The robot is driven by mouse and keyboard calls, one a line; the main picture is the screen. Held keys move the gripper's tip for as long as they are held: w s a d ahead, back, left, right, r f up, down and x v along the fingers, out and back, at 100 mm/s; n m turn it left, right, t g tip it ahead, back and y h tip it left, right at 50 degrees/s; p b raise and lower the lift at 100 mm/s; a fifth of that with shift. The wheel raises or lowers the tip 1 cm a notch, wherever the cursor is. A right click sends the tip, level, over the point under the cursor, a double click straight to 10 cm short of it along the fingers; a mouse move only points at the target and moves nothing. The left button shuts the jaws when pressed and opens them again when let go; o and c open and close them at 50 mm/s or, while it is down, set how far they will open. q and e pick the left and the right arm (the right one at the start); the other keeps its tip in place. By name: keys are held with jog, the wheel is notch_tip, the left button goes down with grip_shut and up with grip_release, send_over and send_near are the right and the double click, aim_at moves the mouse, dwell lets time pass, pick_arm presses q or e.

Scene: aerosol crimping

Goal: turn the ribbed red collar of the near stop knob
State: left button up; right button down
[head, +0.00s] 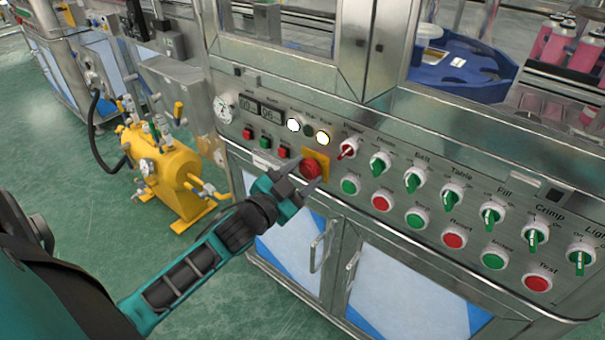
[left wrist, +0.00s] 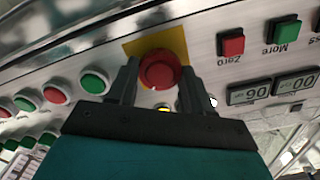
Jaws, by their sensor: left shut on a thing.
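The near stop knob (head: 311,170) is a red mushroom-shaped button on a yellow square plate (head: 322,158) on the slanted metal control panel. It also shows in the left wrist view (left wrist: 160,72), between my two fingers. My left gripper (head: 303,175) reaches up to it from the lower left, with one finger on either side of the red knob. The fingers are shut on the knob's collar. The ribs of the collar are too small or hidden to make out. My right gripper is not in view.
Left of the knob are small red and green square buttons (head: 265,142), displays and a round gauge (head: 224,107). Right of it are a red selector (head: 347,149), green selectors and round buttons (head: 350,186). Cabinet doors with handles (head: 322,246) lie below. A yellow tank (head: 170,180) stands left.

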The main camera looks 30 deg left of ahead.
pick_arm(q)
jog(key=o, duration=1.1)
jog(key=shift+c, duration=0.2)
jog(key=s+a+p, duration=0.1)
jog(key=s, duration=1.1)
jog(key=shift+s+p, duration=0.3)
jog(key=shift+s, duration=0.1)
